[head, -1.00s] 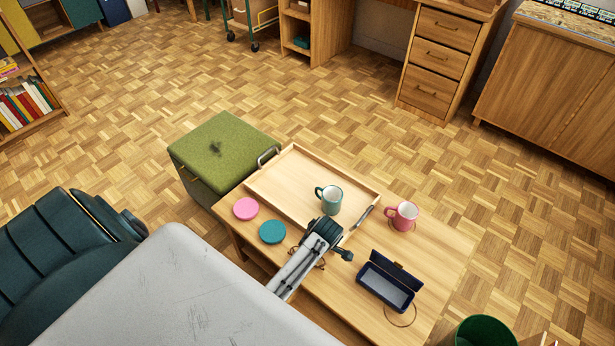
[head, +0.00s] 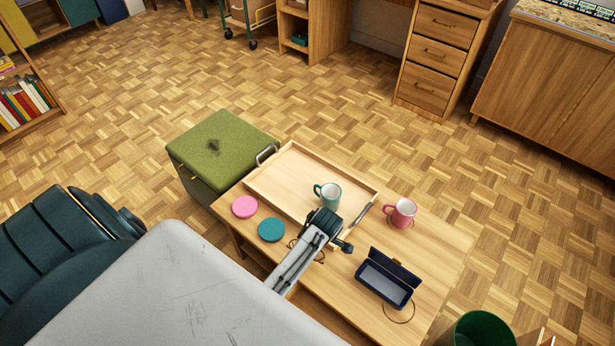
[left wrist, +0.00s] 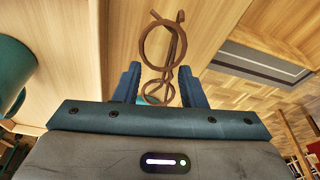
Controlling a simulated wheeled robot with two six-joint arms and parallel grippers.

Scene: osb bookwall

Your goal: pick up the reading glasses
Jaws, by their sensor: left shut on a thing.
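The reading glasses (left wrist: 173,62) have thin brown round rims and show between the two blue fingers of my left gripper (left wrist: 159,88) in the left wrist view. The gripper is shut on them. In the head view my left gripper (head: 328,232) is over the low wooden table (head: 438,240), near the front edge of the tray. Bits of brown frame show on either side of my arm there, and the rest is hidden behind it. My right gripper is not in view.
The wooden tray (head: 283,178) holds a teal mug (head: 331,195). A pink mug (head: 402,211) and an open dark blue case (head: 384,281) are to the right. Pink (head: 245,207) and teal (head: 272,230) coasters lie left. A green stool (head: 216,146) stands beside the table.

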